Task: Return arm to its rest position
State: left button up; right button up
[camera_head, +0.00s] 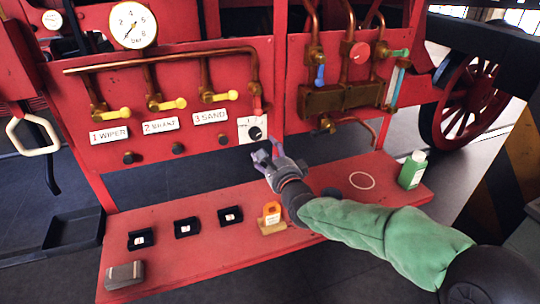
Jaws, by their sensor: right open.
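My right arm, in a green sleeve, comes in from the lower right of the head view. Its gripper (268,158) is open and empty. It is just below a white plate with a black knob (254,133) on the red panel (190,100); I cannot tell whether they touch. The gripper is above the red bench (200,256). My left gripper is not in view.
Yellow-handled valves (172,104) stick out above labels. The bench holds several small black holders (186,227), an orange item (271,212), a grey block (124,274) and a green bottle (412,170). A white circle (362,180) marks bare bench.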

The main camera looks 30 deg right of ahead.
jog(key=shift+s+a, duration=0.1)
jog(key=shift+s, duration=0.3)
